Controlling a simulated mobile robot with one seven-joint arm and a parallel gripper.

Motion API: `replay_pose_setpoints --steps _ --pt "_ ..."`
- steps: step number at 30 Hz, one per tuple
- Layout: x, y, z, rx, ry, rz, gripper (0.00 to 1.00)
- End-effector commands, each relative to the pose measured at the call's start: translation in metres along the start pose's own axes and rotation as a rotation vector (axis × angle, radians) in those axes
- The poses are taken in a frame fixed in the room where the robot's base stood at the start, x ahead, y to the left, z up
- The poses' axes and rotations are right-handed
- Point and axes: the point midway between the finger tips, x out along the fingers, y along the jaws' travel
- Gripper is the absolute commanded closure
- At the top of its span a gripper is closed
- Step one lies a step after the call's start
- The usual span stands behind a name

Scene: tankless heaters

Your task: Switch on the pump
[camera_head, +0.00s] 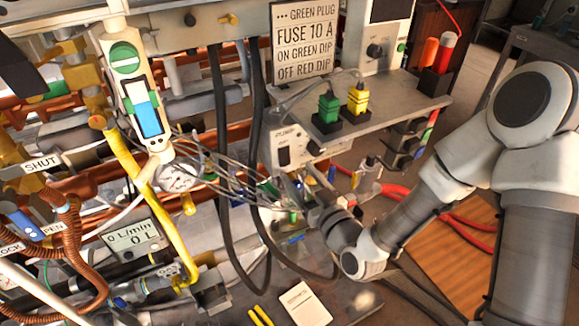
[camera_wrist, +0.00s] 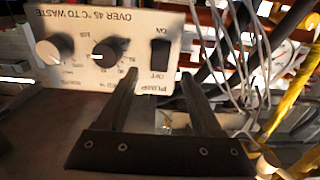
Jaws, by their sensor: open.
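The pump switch (camera_wrist: 160,55) is a black rocker on a pale panel (camera_wrist: 75,75), marked ON, OFF and PUMP. The lettering is upside down in the wrist view. I cannot tell which way the rocker is pressed. In the head view the switch (camera_head: 284,156) shows small and dark on the pale box under the shelf. My gripper (camera_wrist: 160,76) is open and empty. Its two fingers reach toward the panel's PUMP end, with the switch appearing between and just beyond the tips. Contact is not clear. In the head view my gripper (camera_head: 300,190) is just below the panel, partly lost among wires.
A black knob (camera_wrist: 106,53) and a white knob (camera_wrist: 50,50) sit beside the switch. Loose wires (camera_wrist: 235,50) hang close by. A shelf (camera_head: 390,103) with a green plug (camera_head: 327,108) and a yellow plug (camera_head: 357,98) is above. Black hoses (camera_head: 222,170) hang left of my gripper.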

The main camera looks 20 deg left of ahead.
Motion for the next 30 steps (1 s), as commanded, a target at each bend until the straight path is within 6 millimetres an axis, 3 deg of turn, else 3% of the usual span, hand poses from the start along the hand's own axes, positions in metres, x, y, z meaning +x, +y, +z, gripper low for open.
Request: replay_pose_setpoints --steps 3,9,21,30 --pt "0.024 0.0 0.0 0.0 0.002 -0.001 0.32" --pt "0.048 0.0 0.0 0.0 0.001 0.0 0.32" --pt "0.055 0.0 0.0 0.001 -0.001 0.0 0.32" --pt "0.055 0.0 0.0 0.0 -0.001 0.0 0.85"
